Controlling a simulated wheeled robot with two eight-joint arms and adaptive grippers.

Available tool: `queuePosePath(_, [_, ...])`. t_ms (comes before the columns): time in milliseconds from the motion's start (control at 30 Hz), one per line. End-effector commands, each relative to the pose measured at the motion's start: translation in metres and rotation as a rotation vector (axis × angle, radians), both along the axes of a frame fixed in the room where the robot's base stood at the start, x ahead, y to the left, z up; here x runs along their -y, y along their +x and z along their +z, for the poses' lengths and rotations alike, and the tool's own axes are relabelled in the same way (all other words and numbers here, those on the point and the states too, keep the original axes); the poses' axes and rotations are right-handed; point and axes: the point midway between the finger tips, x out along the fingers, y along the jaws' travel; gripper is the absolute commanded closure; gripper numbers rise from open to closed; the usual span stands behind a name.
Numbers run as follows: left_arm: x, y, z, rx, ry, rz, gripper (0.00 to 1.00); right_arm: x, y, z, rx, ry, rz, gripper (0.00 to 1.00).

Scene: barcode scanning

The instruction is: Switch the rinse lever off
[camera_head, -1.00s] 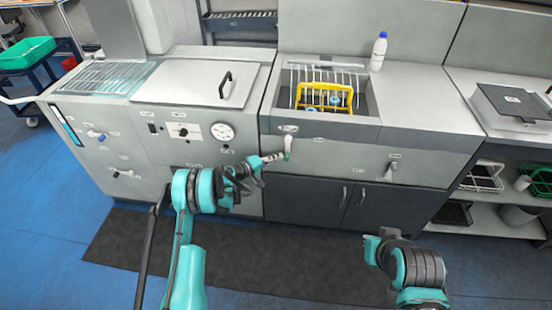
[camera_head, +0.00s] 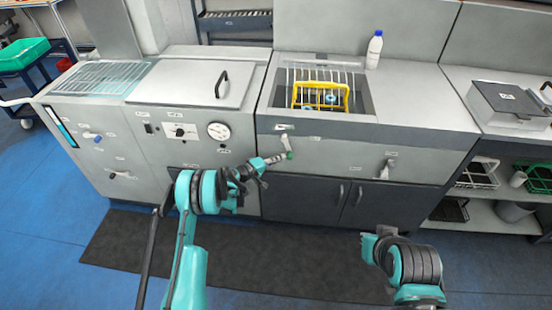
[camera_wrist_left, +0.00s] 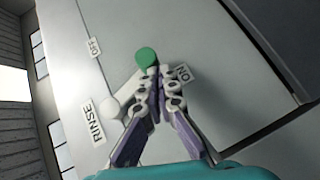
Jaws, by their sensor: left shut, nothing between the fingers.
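The rinse lever has a green knob (camera_wrist_left: 146,57) and a white hub (camera_wrist_left: 110,108) beside the RINSE label (camera_wrist_left: 92,122). Its knob lies between the OFF label (camera_wrist_left: 94,46) and the ON label (camera_wrist_left: 183,74) in the left wrist view. In the head view the green knob (camera_head: 289,155) shows on the front panel below the sink. My left gripper (camera_wrist_left: 158,72) is shut and empty, its fingertips right at the knob on the ON side; whether they touch cannot be told. My right arm's end (camera_head: 372,246) is low at the right, its fingers not clear.
A second lever (camera_head: 386,169) is on the panel to the right. Knobs and a gauge (camera_head: 218,131) are on the left panel. The floor mat (camera_head: 270,255) is clear.

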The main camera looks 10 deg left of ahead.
Motion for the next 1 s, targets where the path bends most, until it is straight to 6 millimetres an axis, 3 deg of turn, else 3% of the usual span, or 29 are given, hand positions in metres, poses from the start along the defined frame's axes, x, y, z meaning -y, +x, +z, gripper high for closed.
queuePosePath(467, [0.036,0.000,0.001,0.000,-0.001,-0.001,1.00,0.000,0.000,0.000,0.000,0.000,0.000,1.00])
queuePosePath(900, [0.065,0.000,0.015,0.000,0.000,-0.001,1.00,0.000,0.000,0.000,0.000,0.000,0.000,1.00])
queuePosePath(1000, [0.069,0.000,0.018,0.000,-0.086,0.000,1.00,0.000,0.000,0.000,0.000,0.000,0.000,1.00])
